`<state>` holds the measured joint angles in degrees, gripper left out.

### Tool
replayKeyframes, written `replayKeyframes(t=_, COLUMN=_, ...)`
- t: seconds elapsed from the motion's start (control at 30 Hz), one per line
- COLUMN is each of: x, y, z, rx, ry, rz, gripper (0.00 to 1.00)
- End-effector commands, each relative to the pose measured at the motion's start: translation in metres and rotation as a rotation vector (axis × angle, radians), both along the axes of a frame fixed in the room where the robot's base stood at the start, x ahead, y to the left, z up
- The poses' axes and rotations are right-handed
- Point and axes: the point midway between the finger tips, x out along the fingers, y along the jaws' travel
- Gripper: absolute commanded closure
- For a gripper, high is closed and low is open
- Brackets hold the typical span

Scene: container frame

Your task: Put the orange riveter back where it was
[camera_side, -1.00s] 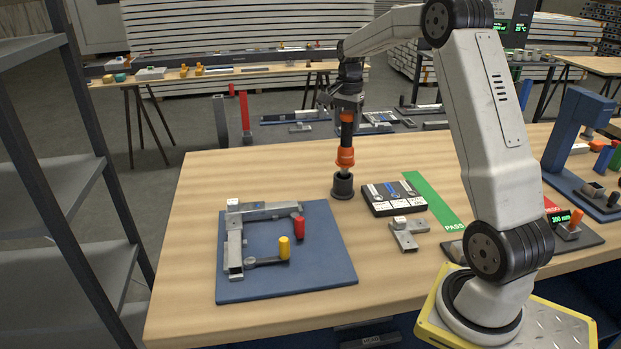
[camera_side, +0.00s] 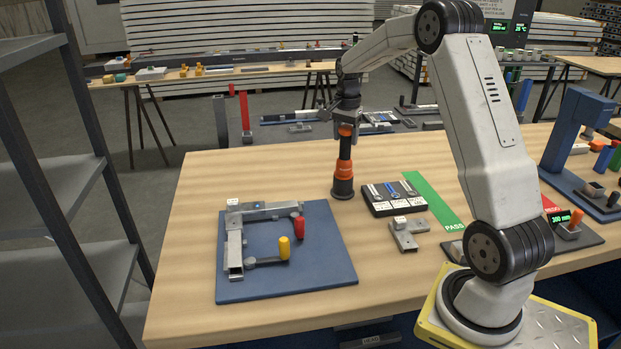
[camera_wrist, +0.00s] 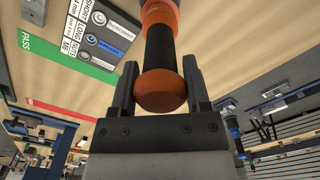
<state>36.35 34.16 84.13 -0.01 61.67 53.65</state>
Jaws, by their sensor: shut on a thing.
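The orange riveter (camera_side: 344,172) has an orange collar, a black handle and a rounded orange end cap. It stands upright with its lower end inside the dark round holder (camera_side: 343,190) on the wooden table. My gripper (camera_side: 346,124) is above it, pointing down, shut on the upper end of the riveter. In the wrist view the gripper's two fingers (camera_wrist: 160,66) flank the orange cap and black handle of the riveter (camera_wrist: 160,92). The riveter's tip is hidden inside the holder.
A black tray of labelled slots (camera_side: 393,197) is just right of the holder, beside the green PASS strip (camera_side: 436,203). A blue mat (camera_side: 320,270) with a metal frame and red and yellow-handled clamps lies front left. A metal bracket (camera_side: 405,236) lies nearby.

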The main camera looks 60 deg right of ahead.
Motion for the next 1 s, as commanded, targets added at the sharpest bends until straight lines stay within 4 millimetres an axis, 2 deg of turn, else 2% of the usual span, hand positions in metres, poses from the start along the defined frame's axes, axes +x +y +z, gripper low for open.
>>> replayKeyframes(t=0.17, x=0.001, y=0.0, z=-0.003, rx=-0.002, ry=-0.002, rz=0.0, gripper=1.0)
replayKeyframes(t=0.2, x=0.0, y=0.0, z=-0.003, rx=-0.001, ry=-0.001, rz=0.0, gripper=0.27)
replayKeyframes(t=0.27, x=0.0, y=0.0, z=-0.003, rx=0.0, ry=-0.001, rz=0.0, gripper=0.07)
replayKeyframes(t=0.3, x=0.0, y=0.0, z=-0.003, rx=0.0, ry=0.0, rz=0.0, gripper=0.04)
replayKeyframes(t=0.73, x=0.0, y=0.0, z=0.001, rx=0.0, ry=-0.001, rz=0.0, gripper=0.04)
replayKeyframes(t=1.0, x=0.001, y=0.0, z=0.025, rx=-0.003, ry=-0.004, rz=0.0, gripper=0.04)
